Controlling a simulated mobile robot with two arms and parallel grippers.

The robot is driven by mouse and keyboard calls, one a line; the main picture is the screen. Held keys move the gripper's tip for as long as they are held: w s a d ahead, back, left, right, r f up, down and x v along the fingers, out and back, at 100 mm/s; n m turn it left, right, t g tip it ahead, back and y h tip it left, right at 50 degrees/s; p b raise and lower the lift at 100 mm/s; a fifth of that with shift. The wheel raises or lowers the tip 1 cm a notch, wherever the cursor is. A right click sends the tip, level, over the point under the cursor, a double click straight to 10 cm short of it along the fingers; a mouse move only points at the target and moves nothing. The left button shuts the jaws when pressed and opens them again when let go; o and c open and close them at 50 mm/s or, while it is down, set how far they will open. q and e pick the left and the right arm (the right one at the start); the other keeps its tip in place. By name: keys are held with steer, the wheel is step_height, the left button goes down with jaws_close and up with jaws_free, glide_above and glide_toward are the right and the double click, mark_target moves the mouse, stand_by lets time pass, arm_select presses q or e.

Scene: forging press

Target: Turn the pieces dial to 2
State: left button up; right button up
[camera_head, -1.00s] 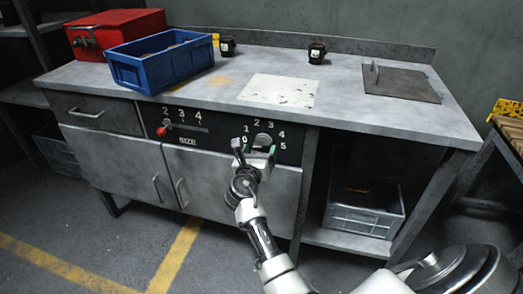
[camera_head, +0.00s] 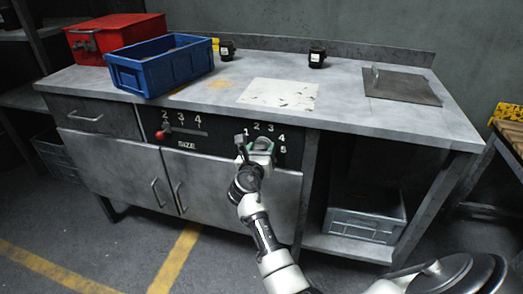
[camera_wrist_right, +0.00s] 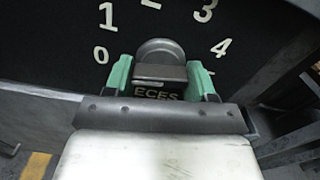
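The pieces dial (camera_wrist_right: 160,50) is a round grey knob on the black panel, ringed by white numbers. My right gripper (camera_head: 251,144) is at the dial in the head view. In the wrist view its green fingers (camera_wrist_right: 160,75) stand apart, one on each side of the dial's lower part. Whether they touch it is unclear. My left gripper is not in view.
A size slider with a red knob (camera_head: 161,135) is left on the same panel (camera_head: 215,142). Cabinet doors (camera_head: 125,165) lie below. On the bench (camera_head: 340,110) stand a blue crate (camera_head: 160,75), a red box (camera_head: 110,30) and two black cups. A grey crate (camera_head: 365,225) sits on the lower shelf.

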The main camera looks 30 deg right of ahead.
steer(key=shift+c, duration=0.9)
steer(key=shift+m, duration=0.4)
steer(key=m, duration=0.2)
steer(key=shift+m, duration=1.2)
steer(key=m+b, duration=0.1)
steer(key=m, duration=0.3)
steer(key=shift+w+a+m+b, duration=0.1)
steer(key=shift+m+b, duration=0.2)
steer(key=shift+b, duration=0.05)
steer(key=m+b, duration=0.2)
steer(key=m, duration=0.2)
steer(key=shift+m, duration=0.6)
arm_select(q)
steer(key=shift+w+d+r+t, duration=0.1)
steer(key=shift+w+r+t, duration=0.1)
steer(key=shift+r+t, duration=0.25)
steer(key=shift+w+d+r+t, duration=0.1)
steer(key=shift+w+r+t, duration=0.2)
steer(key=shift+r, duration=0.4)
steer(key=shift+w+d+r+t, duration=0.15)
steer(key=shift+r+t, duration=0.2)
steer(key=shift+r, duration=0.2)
arm_select(e)
steer(key=shift+r+m, duration=0.1)
steer(key=shift+m, duration=0.5)
